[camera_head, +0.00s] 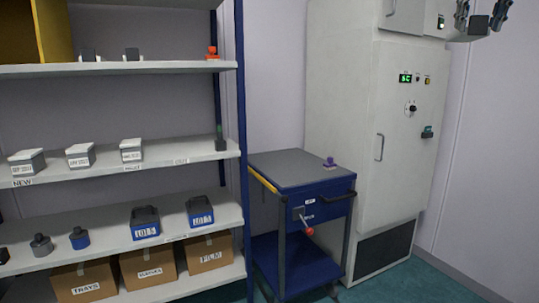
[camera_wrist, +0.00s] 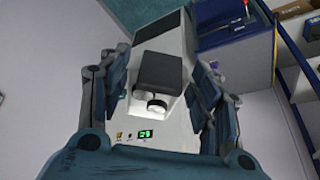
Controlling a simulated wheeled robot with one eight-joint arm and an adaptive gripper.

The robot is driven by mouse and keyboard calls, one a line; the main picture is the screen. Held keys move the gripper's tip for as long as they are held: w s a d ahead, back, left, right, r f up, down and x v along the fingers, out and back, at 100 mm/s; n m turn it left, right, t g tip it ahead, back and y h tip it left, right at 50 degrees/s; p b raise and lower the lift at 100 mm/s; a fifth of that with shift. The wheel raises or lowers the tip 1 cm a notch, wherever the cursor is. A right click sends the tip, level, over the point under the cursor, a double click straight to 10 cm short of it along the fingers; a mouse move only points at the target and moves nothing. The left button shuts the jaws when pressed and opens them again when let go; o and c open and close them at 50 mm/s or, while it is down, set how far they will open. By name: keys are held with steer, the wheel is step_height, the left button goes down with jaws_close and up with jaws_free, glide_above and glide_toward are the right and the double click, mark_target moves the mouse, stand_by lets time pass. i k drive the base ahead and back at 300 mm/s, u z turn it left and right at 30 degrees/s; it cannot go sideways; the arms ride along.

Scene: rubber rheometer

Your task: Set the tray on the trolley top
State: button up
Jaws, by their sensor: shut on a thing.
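My gripper (camera_head: 480,18) is at the top right of the head view, in front of the grey cabinet and well above and right of the trolley. It also shows in the wrist view (camera_wrist: 160,55), shut on a small dark grey tray (camera_wrist: 160,72). Two pale round shapes show at the tray's near edge. The tray also shows as a dark block in the head view (camera_head: 478,25). The trolley top (camera_head: 290,168) is grey on a blue body. A small purple item (camera_head: 329,163) stands near its right back corner; the rest of the top is clear.
The tall grey cabinet (camera_head: 345,110) stands right behind the trolley. A shelf rack (camera_head: 110,65) with labelled boxes stands at the left, its blue post close to the trolley. A red-knobbed lever (camera_head: 308,231) juts from the trolley front. Bare floor (camera_head: 430,280) lies at the right.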

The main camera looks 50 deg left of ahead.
mark_target(291, 172)
steer(key=u, duration=0.45)
steer(key=i, duration=0.75)
steer(key=u, duration=0.75)
steer(key=i, duration=0.45)
steer(key=u, duration=0.15)
